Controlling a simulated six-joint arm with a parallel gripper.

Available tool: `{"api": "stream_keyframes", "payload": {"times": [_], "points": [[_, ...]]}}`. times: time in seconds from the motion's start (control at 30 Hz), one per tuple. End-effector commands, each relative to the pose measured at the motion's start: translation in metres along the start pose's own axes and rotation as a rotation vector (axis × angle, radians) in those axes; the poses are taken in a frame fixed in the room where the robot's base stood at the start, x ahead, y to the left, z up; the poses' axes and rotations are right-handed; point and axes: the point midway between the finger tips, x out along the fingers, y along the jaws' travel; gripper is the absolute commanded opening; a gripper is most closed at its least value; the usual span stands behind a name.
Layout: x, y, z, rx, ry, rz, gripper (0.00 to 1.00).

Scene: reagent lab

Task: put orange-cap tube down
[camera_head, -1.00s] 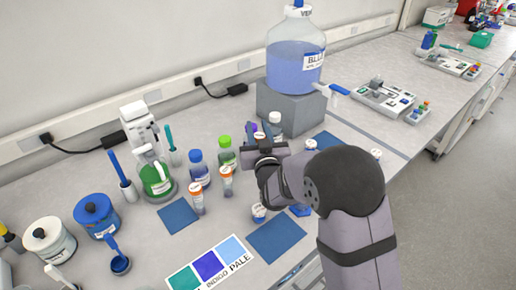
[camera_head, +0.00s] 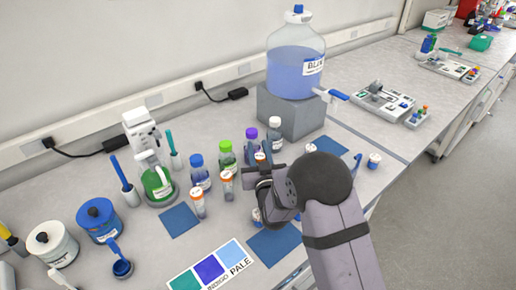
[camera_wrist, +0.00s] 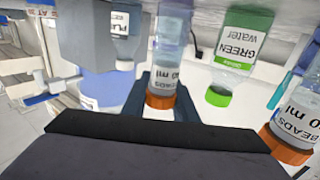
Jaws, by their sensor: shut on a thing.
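My gripper (camera_head: 258,172) is low over the bench, shut on an orange-cap tube (camera_head: 260,157). In the head view only the cap area of this tube shows, behind my gripper. In the wrist view, which is upside down, the held tube (camera_wrist: 165,65) stands between the fingers (camera_wrist: 161,100), its orange cap close to the palm. Its base is not clear, so I cannot tell whether it touches the bench. Two other orange-cap tubes, one at the left (camera_head: 198,204) and one nearer (camera_head: 227,186), stand upright to the left of my gripper.
Green-cap (camera_head: 227,157), blue-cap (camera_head: 199,175), purple-cap (camera_head: 250,140) and white-cap (camera_head: 275,130) bottles stand close behind. Blue mats lie at the left (camera_head: 180,221), front (camera_head: 272,246) and right (camera_head: 330,144). A large blue carboy (camera_head: 292,68) stands on a grey block (camera_head: 292,113).

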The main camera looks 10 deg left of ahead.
Motion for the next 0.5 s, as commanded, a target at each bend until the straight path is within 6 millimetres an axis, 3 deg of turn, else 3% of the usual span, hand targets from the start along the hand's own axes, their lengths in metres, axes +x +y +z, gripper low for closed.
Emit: {"api": "stream_keyframes", "payload": {"times": [0.3, 0.33, 0.4, 0.5], "points": [[0.0001, 0.0000, 0.0043, 0.000, 0.001, 0.000, 0.00], [0.0001, 0.0000, 0.0039, 0.000, 0.001, 0.000, 0.28], [0.0001, 0.0000, 0.0029, 0.000, 0.000, 0.000, 0.45], [0.0001, 0.0000, 0.0029, 0.000, 0.000, 0.000, 0.45]]}}
